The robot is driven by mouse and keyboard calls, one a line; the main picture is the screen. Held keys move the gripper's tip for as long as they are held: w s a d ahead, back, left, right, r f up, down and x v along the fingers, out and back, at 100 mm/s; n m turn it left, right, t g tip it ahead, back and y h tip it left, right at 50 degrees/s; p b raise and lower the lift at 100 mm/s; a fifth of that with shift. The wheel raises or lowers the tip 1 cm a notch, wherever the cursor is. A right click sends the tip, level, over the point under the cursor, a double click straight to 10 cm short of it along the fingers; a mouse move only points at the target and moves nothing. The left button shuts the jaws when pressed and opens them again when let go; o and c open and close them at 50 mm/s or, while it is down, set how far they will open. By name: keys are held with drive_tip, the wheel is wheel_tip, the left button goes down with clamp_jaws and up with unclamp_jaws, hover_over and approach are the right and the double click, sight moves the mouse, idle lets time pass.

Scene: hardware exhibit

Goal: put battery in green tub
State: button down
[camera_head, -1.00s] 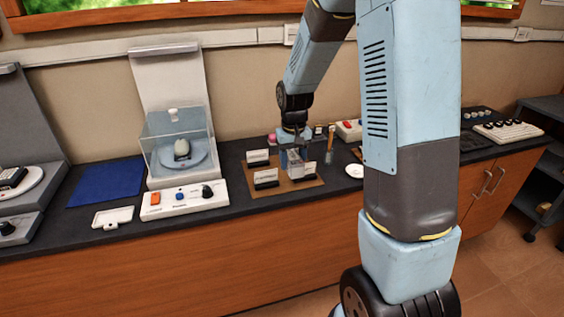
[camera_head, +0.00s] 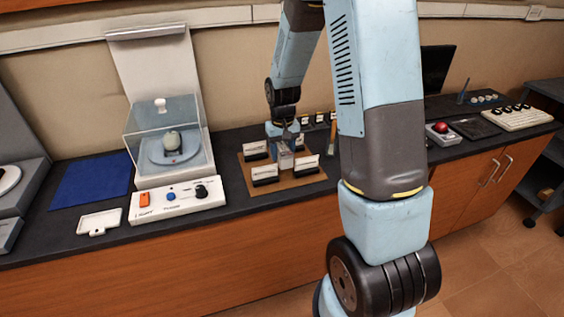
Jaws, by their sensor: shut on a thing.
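My gripper (camera_head: 285,156) points down among small card holders on a brown board (camera_head: 309,180) at the middle of the counter. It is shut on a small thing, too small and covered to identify. I cannot make out a battery for certain. I see no green tub; my arm hides part of the counter to the right of the board.
White cards in black holders (camera_head: 264,174) stand close around my gripper. A clear-covered exhibit (camera_head: 162,139) with a white control panel (camera_head: 176,200), a blue mat (camera_head: 91,182) and a white tray (camera_head: 100,222) are left. A red button box (camera_head: 442,133) is right.

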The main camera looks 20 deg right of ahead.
drive_tip(key=shift+f, duration=2.1)
drive_tip(key=shift+c, duration=2.2)
unclamp_jaws()
drive_tip(key=shift+f, duration=0.1)
